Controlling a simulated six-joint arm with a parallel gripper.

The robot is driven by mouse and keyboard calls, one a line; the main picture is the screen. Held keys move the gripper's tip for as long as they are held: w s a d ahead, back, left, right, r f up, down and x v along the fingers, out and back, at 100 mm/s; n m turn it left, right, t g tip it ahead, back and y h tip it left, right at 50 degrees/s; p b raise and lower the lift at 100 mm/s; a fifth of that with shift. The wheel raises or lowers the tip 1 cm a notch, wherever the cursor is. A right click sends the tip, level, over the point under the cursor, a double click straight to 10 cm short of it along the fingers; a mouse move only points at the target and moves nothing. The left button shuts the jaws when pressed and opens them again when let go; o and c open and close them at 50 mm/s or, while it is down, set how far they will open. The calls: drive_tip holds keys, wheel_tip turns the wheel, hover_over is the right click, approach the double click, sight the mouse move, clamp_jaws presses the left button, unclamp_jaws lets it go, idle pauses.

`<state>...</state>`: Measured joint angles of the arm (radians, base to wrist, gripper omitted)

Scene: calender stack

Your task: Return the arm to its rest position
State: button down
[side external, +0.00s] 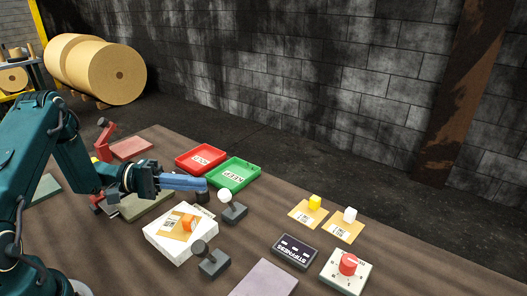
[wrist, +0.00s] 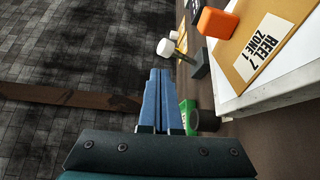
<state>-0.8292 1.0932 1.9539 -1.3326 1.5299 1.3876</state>
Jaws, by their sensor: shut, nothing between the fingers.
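My gripper (side external: 183,183) is at the end of my teal arm, held level above the table and pointing right in the side view. Its blue fingers lie together and hold nothing. In the wrist view my gripper (wrist: 157,85) also shows with its fingers closed side by side. From the side view the fingers are near the green tray (side external: 233,172) and above the white box (side external: 180,233); I cannot tell the exact height.
An orange block (side external: 188,222) sits on a card on the white box. A red tray (side external: 201,158) is beside the green one. A white ball on a dark stand (side external: 234,212), a dark STIFFNESS panel (side external: 295,251) and a red knob (side external: 348,264) stand on the table.

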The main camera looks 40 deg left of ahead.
drive_tip(key=s+d+r+m+g, duration=0.4)
drive_tip(key=d+r+m+g, duration=0.45)
drive_tip(key=d+r, duration=0.3)
drive_tip(key=s+d+m+y, duration=0.4)
drive_tip(key=s+y, duration=0.2)
drive_tip(key=s, duration=0.3)
drive_tip(key=s+a+f+n+t+y, duration=0.1)
drive_tip(key=s+a+n+t+y, duration=0.2)
drive_tip(key=a+y, duration=0.5)
drive_tip(key=shift+s+f+n+t, duration=0.3)
drive_tip(key=shift+s+n+t, duration=0.05)
drive_tip(key=shift+n+t, duration=0.45)
